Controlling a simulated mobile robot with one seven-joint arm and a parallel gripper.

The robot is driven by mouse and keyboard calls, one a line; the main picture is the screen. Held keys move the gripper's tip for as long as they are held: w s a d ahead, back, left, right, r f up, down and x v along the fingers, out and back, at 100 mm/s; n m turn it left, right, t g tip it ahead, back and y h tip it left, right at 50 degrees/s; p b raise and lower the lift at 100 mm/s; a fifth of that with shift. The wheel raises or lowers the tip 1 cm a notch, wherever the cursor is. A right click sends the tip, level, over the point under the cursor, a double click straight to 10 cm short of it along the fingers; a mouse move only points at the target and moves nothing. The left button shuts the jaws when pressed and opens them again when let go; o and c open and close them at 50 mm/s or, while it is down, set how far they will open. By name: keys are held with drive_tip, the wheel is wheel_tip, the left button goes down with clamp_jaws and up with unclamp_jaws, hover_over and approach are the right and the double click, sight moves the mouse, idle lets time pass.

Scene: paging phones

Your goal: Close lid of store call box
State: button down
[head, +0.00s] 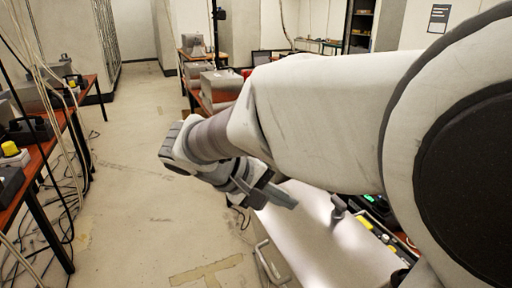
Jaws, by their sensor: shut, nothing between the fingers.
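My arm reaches across the view from the right and bends back at the wrist. My gripper (284,197) is shut and empty, over the far left edge of a pale, smooth panel (315,243). I cannot tell whether they touch. A small dark grey knob or post (339,207) stands on the panel. I cannot tell whether this panel is the lid of the store call box or another surface. A dark device with a green light (369,198) shows just right of it, partly hidden by my arm. No lid or hinge can be made out for certain.
A bent metal rail (267,262) is at the panel's left edge. A red-brown table (45,165) with devices and hanging cables stands at left, cables also on the floor. More tables with grey boxes (220,86) stand beyond my arm. The floor (140,170) between is mostly clear.

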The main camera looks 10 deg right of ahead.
approach(325, 225)
drive_tip(key=d, duration=0.1)
drive_tip(key=d+f, duration=0.1)
drive_tip(key=w+d, duration=0.1)
drive_tip(key=shift+d+f+b, duration=0.2)
drive_tip(key=shift+f+b, duration=0.05)
drive_tip(key=shift+b, duration=0.15)
drive_tip(key=shift+w+d+r, duration=0.15)
drive_tip(key=shift+w+d, duration=0.05)
drive_tip(key=shift+d, duration=0.4)
drive_tip(key=shift+w+d+r, duration=0.15)
drive_tip(key=shift+d+r, duration=0.05)
drive_tip(key=shift+d, duration=0.4)
drive_tip(key=shift+w+d+r, duration=0.1)
drive_tip(key=shift+w+d, duration=0.15)
drive_tip(key=shift+d, duration=0.35)
drive_tip(key=shift+d+r+p, duration=0.1)
drive_tip(key=shift+p, duration=0.3)
